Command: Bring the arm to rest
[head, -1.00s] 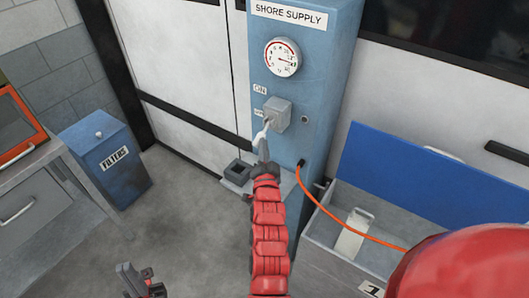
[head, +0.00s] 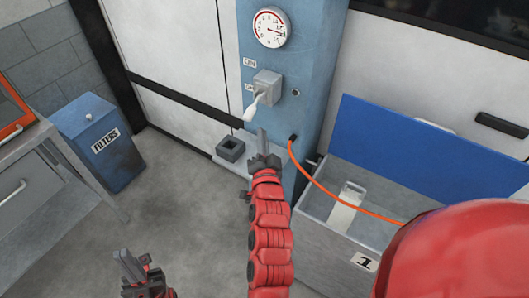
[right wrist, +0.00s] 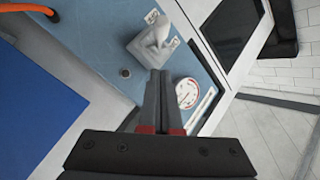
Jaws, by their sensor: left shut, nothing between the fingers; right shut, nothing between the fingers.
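My right gripper (head: 262,142) is shut and empty. It points up in front of the blue shore supply cabinet (head: 300,60), just below the grey switch box (head: 267,87) and its pale lever (head: 251,107). The lever slants down and toward the viewer, and a gap shows between it and the fingertips. In the right wrist view, the shut fingers (right wrist: 159,78) point at the switch box (right wrist: 148,45). My left gripper (head: 128,264) is low at the bottom left, shut and empty, away from everything.
A pressure-type gauge (head: 271,28) sits above the switch. An orange cable (head: 335,196) runs from the cabinet over an open grey box (head: 345,250) with a blue lid (head: 425,160). A filters bin (head: 100,140) and a grey bench (head: 25,190) stand left. Open floor lies between.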

